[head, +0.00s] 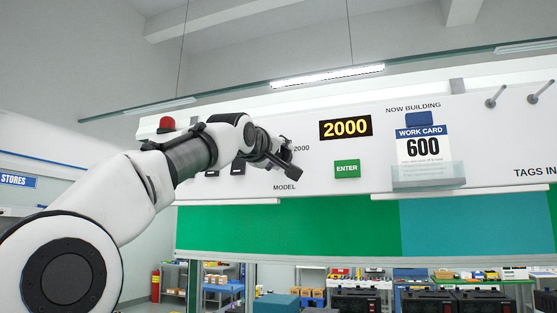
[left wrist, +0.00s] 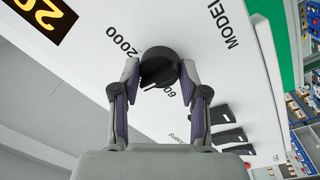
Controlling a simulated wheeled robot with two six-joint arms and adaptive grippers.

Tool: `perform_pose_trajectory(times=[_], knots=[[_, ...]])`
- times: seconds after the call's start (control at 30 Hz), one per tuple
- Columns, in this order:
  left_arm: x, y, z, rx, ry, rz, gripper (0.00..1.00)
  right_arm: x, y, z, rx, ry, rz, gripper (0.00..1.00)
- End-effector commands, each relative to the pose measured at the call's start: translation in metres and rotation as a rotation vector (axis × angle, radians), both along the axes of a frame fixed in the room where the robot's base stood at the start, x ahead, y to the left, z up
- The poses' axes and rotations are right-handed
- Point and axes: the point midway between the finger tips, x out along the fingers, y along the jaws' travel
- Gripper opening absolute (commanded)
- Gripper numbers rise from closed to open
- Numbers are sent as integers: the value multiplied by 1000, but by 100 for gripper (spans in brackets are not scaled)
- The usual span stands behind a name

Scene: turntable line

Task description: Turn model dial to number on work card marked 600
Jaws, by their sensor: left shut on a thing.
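The model dial (left wrist: 158,66) is a round black knob on the white panel, seen in the left wrist view. Labels 2000 and one starting with 60 stand around it; I cannot tell exactly where its pointer aims. My left gripper (head: 285,166) has its fingers on either side of the dial and is shut on it, as the left wrist view (left wrist: 159,78) also shows. In the head view the gripper hides most of the dial. The display (head: 345,127) reads 2000. The work card (head: 422,146) shows 600 in its clear holder. My right gripper is out of view.
A green ENTER button (head: 347,169) is right of the dial. A red button (head: 167,124) sits at the panel's left end, behind my left arm. Black switch-like parts (left wrist: 228,134) are near the gripper. Metal pegs (head: 541,92) stick out at far right.

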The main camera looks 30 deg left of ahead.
Motion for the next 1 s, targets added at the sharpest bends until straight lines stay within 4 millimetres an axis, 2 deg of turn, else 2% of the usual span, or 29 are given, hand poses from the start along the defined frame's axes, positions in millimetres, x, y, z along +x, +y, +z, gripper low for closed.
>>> perform_pose_trajectory(times=[0.43,1.0], knots=[[1,-1,-1,-407,-98,0,9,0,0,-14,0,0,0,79],[1,-2,0,-933,-226,-1,9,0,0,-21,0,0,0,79]])
